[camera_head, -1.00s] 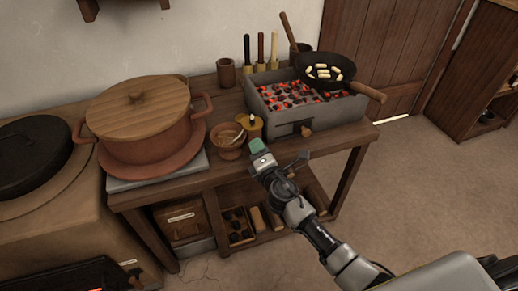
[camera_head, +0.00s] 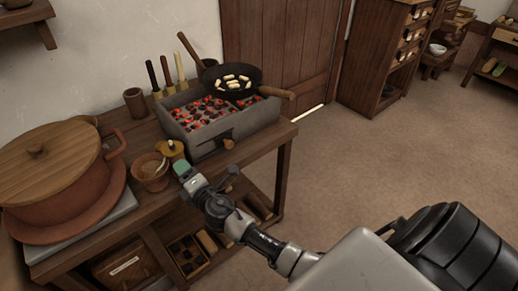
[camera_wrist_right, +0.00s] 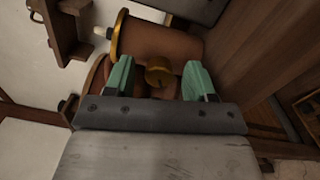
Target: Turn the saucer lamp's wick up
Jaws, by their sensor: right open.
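The saucer lamp (camera_head: 170,149) is a small brass-topped vessel on the table, beside a clay bowl. In the right wrist view its brown body (camera_wrist_right: 150,40) has a brass rim and a pale wick tip at the left. A round brass knob (camera_wrist_right: 158,70) sticks out from its side. My right gripper (camera_head: 182,168) is just in front of the lamp. In the wrist view the green fingers of my right gripper (camera_wrist_right: 159,82) are apart, one on each side of the knob, with visible gaps. My left gripper is not in view.
The clay bowl (camera_head: 152,172) stands close left of the lamp. A brazier of glowing coals (camera_head: 190,142) with a pan (camera_head: 224,89) is behind to the right. A large lidded pot (camera_head: 82,185) is at the left. The floor at the right is clear.

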